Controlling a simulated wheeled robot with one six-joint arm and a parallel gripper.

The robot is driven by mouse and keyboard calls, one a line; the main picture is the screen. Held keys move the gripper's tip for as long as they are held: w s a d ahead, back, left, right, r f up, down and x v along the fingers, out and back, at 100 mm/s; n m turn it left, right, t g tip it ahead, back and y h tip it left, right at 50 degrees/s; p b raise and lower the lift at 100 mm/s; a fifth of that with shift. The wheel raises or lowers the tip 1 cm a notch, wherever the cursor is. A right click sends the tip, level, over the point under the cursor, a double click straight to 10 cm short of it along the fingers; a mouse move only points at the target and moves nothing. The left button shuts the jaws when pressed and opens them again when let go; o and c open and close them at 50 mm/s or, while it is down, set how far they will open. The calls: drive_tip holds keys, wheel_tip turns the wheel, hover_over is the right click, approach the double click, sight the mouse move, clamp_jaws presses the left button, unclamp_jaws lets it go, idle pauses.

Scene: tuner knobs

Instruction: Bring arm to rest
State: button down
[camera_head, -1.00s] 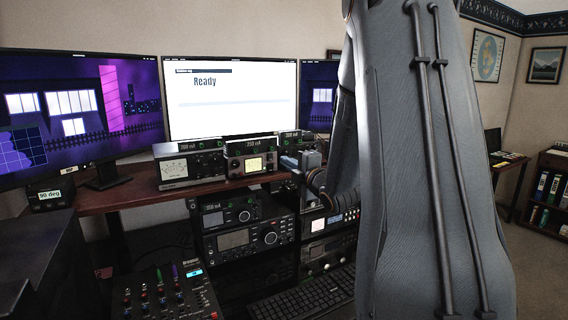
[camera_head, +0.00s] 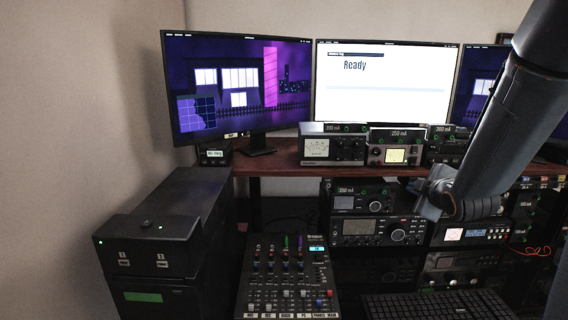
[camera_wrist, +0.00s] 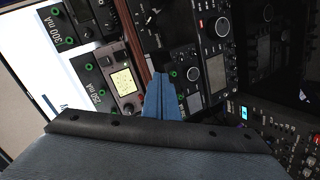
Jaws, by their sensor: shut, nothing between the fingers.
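My gripper (camera_head: 430,204) is in front of the radio stack at the right of the camera_head view. In the camera_wrist view its blue-grey fingers (camera_wrist: 161,97) are together and hold nothing. They point toward the tuner boxes and radios, and I cannot tell how large the gap is. My arm comes down from the upper right corner of the camera_head view. A tuner box marked 250 mA (camera_head: 394,147) and one with a needle meter (camera_head: 331,150) stand on the shelf. A radio with a large knob (camera_head: 377,231) sits below.
A mixer (camera_head: 288,284) and a keyboard (camera_head: 437,305) lie at the front. A black cabinet (camera_head: 152,249) stands at left. Another monitor is partly hidden by my arm.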

drive_tip(key=s+a+f+m+g, duration=0.4)
drive_tip(key=s+a, duration=0.2)
drive_tip(key=s, duration=0.3)
drive_tip(key=s+a+f+m+g+y, duration=0.1)
drive_tip(key=s+a+f+m+g, duration=0.3)
drive_tip(key=s, duration=0.5)
drive_tip(key=s+a+f+m+g, duration=0.4)
drive_tip(key=s+a, duration=0.4)
drive_tip(key=s, duration=0.1)
drive_tip(key=shift+s+a+f+g, duration=0.25)
drive_tip(key=shift+a+f+g, duration=0.1)
drive_tip(key=shift+f+g, duration=0.05)
